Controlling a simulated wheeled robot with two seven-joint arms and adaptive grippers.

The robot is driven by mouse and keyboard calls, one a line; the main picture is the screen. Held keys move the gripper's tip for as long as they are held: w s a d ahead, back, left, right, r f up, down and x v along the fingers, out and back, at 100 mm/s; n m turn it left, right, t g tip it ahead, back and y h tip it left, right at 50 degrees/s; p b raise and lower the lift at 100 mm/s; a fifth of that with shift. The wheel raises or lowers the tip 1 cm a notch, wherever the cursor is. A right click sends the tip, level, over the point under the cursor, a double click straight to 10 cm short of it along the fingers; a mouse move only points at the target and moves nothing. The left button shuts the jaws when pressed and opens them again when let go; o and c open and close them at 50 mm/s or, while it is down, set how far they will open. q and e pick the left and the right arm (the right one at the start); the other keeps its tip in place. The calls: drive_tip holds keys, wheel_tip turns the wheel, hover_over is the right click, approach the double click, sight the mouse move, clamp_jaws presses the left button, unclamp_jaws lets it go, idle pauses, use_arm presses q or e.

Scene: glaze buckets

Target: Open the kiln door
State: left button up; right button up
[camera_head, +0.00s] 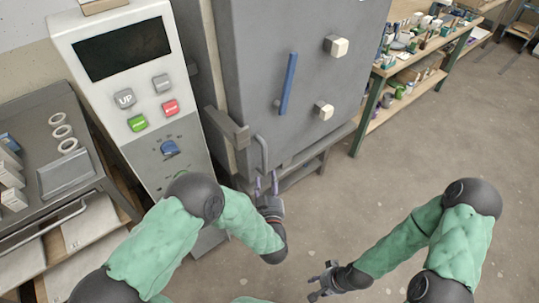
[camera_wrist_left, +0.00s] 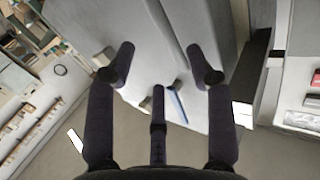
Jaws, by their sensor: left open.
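The grey kiln (camera_head: 230,60) stands in the upper middle of the head view, its door (camera_head: 310,75) shut. The door carries a long blue handle (camera_head: 288,84) and pale square knobs. My left gripper (camera_head: 266,183) is open and empty below that bar, fingers pointing up toward the kiln. In the left wrist view its spread fingers (camera_wrist_left: 160,75) frame the grey kiln, with the blue handle (camera_wrist_left: 177,104) beyond them, apart. My right gripper (camera_head: 318,281) is low over the floor, its fingers spread, empty.
A control panel (camera_head: 124,50) with a dark screen and buttons stands left of the kiln. A grey cart (camera_head: 50,160) with rings and boxes is further left. A shelf (camera_head: 440,50) with many small items is at upper right. The floor (camera_head: 370,170) at right is clear.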

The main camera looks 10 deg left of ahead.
sight(266, 159)
use_arm(q)
drive_tip(key=b+x, duration=0.1)
drive_tip(key=x, duration=0.2)
drive_tip(key=b+x, duration=0.1)
drive_tip(key=x, duration=0.2)
drive_tip(key=b+x, duration=0.1)
drive_tip(key=x, duration=0.2)
drive_tip(key=shift+a+r, duration=0.15)
drive_tip(key=shift+r, duration=0.2)
drive_tip(key=shift+x, duration=0.85)
drive_tip(key=shift+r, duration=0.15)
clamp_jaws()
